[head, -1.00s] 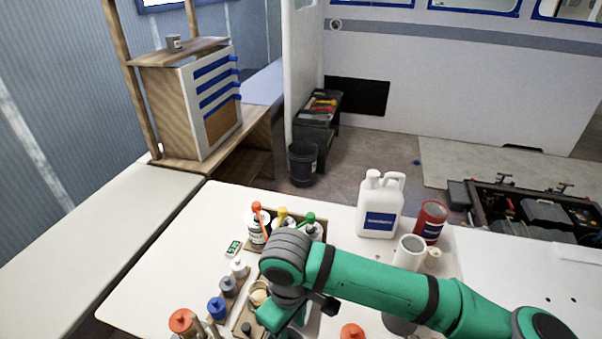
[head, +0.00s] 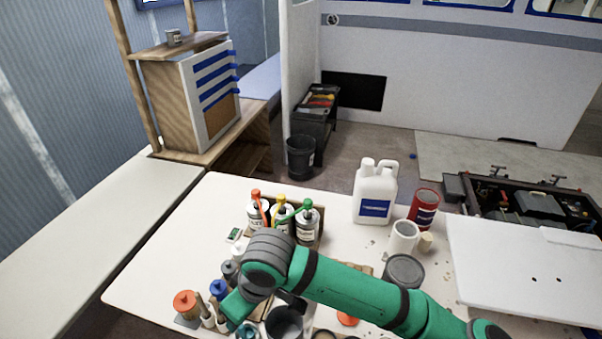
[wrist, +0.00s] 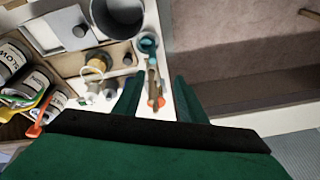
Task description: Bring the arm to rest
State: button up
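My green arm (head: 350,290) reaches across the white table from the lower right, bent at a grey joint. My gripper (wrist: 157,88) shows two green fingers spread apart in the wrist view, with nothing held between them. Beyond the gap, a thin brown-handled tool and an orange item show on the table. In the head view the gripper is low at the table's front left, partly hidden by the arm, close to a blue-capped bottle (head: 219,291) and an orange-capped bottle (head: 186,304).
Pump bottles (head: 282,220) stand in a box behind the arm. A white jug (head: 375,195), a red can (head: 424,207), a white cup (head: 403,237) and a grey tin (head: 403,271) stand to the right. The table's left side is clear (head: 160,250).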

jog(key=w+a+r+t+y, duration=0.1)
jog(key=a+r+y, duration=0.35)
jog(key=a, duration=0.35)
jog(key=w+a+r+t+y, duration=0.1)
jog(key=a+r+y, duration=0.2)
jog(key=a+r, duration=0.35)
jog(key=w+a+r+m+t+y, duration=0.3)
jog(key=r+m+t+y, duration=0.2)
jog(key=t, duration=0.1)
jog(key=s+d+f+m+t+h, duration=0.35)
jog(key=d+f+m+h, duration=0.25)
jog(key=d+f, duration=0.3)
jog(key=s+d+f+m+t+h, duration=0.3)
jog(key=d+f+m+t+h, duration=0.25)
jog(key=d+f+h, duration=0.35)
jog(key=s+d+f+n+g, duration=0.1)
jog(key=s+d+f, duration=0.1)
jog(key=s+d, duration=0.2)
jog(key=s+d+f+n+g, duration=0.1)
jog(key=s+d+f+n, duration=0.1)
jog(key=s, duration=0.9)
jog(key=s+d+f+n+h, duration=0.1)
jog(key=s+d+f+n, duration=0.1)
jog(key=s+d+f, duration=0.2)
jog(key=shift+s+d+f+g, duration=0.35)
jog(key=shift+s+d, duration=0.75)
jog(key=shift+s, duration=1.05)
jog(key=shift+n, duration=0.25)
